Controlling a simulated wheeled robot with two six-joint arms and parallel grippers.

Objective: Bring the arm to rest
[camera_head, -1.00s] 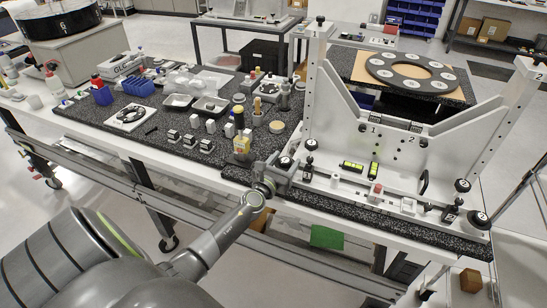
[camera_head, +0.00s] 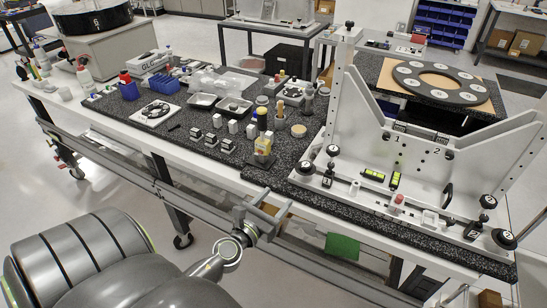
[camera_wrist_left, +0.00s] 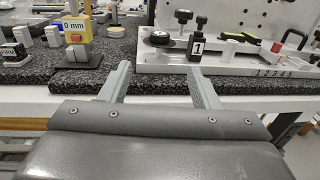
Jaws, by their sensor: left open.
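My left gripper (camera_head: 275,204) is open and empty. It is in front of the workbench's front edge, apart from everything on the bench. The white mirror fixture (camera_head: 395,165) stands on the right part of the bench, beyond the gripper. Its base and a block marked 1 (camera_wrist_left: 196,47) show in the left wrist view. My right gripper is not in view.
The black speckled bench top (camera_head: 208,165) holds bottles, trays and small blocks. A yellow device (camera_head: 263,147) stands near the front edge; it also shows in the left wrist view (camera_wrist_left: 78,30). A metal rail (camera_head: 100,155) runs below the edge. The floor in front is partly open.

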